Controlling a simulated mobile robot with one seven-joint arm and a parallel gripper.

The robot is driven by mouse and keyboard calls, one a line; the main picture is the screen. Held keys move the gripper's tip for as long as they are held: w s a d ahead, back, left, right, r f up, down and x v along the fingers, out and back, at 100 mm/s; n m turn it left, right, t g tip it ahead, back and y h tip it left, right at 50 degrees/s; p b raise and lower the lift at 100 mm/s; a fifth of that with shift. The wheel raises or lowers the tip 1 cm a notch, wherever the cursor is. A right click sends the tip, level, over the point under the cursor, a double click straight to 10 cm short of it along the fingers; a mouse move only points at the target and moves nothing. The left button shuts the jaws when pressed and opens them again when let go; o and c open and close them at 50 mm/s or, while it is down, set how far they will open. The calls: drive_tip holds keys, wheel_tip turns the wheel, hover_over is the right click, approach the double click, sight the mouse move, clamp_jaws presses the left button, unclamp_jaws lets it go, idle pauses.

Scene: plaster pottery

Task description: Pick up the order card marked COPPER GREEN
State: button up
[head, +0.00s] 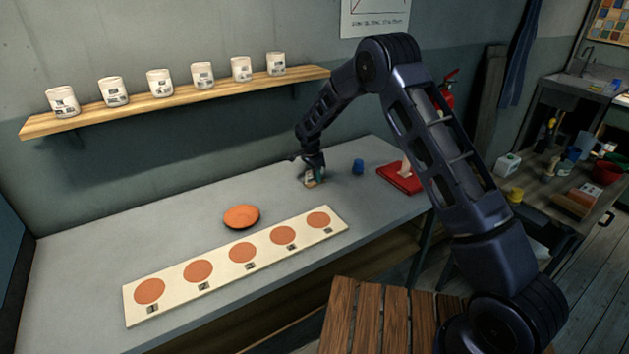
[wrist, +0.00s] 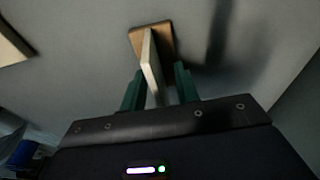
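A pale card (wrist: 150,66) stands upright in a small wooden base (wrist: 139,33) on the grey worktop. The wrist view shows it almost edge-on, so I cannot read its marking. My gripper (wrist: 159,84) is open, with one green finger on each side of the card's near end. Gaps show between the card and both fingers. In the head view my gripper (head: 312,170) is low over the worktop, right at the card (head: 309,179), which it partly hides.
A blue cup (head: 358,166) and a red tray-like thing (head: 402,182) stand to the right. An orange dish (head: 241,216) and a pale board (head: 172,308) with several orange discs lie at the front left. A shelf (head: 185,98) with several white pots hangs on the wall.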

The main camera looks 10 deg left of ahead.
drive_tip(key=shift+f, duration=0.1)
drive_tip(key=shift+c, duration=0.4)
clamp_jaws()
